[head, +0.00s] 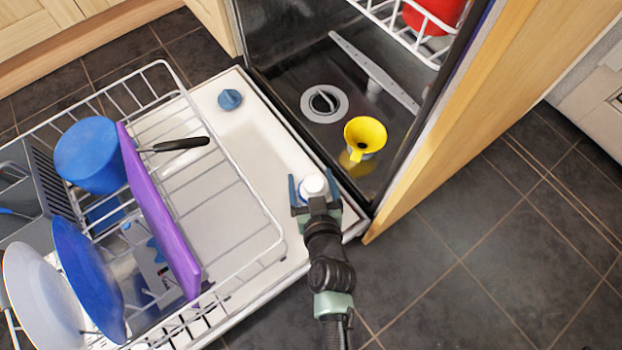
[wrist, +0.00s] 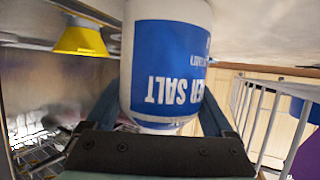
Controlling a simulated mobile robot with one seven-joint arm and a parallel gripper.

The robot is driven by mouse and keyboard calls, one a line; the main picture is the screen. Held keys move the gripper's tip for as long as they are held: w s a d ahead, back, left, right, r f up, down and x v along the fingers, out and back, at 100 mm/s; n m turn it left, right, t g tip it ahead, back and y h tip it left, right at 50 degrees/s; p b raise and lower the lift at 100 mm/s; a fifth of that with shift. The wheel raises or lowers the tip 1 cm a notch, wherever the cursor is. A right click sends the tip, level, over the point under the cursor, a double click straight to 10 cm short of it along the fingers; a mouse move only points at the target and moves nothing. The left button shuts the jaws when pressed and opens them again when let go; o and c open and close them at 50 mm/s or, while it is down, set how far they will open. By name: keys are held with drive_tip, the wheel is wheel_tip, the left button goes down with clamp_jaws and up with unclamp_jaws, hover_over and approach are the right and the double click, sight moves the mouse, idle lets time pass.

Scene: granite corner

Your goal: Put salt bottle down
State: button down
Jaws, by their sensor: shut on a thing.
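The salt bottle (wrist: 168,70) is white with a blue label reading "SALT", upside down in the wrist view. In the head view its white top (head: 313,186) shows between the fingers of my gripper (head: 315,190). My gripper is shut on the bottle, with a finger on each side of it in the wrist view (wrist: 160,115). The bottle is over or on the front right part of the open dishwasher door (head: 285,150); I cannot tell whether its base touches the door.
A yellow funnel (head: 366,134) stands in the dishwasher floor beside a round filter (head: 324,103). A blue cap (head: 229,99) lies on the door. The lower rack (head: 250,195) with dishes and a purple board (head: 158,210) is at left. Bare door surface lies between.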

drive_tip(key=shift+f, duration=0.1)
unclamp_jaws()
drive_tip(key=shift+r, duration=0.2)
drive_tip(key=shift+s+r+p, duration=0.15)
drive_tip(key=shift+s+p, duration=0.2)
drive_tip(key=shift+p, duration=0.1)
drive_tip(key=p+v, duration=0.5)
drive_tip(key=v, duration=0.6)
drive_tip(key=shift+s, duration=0.1)
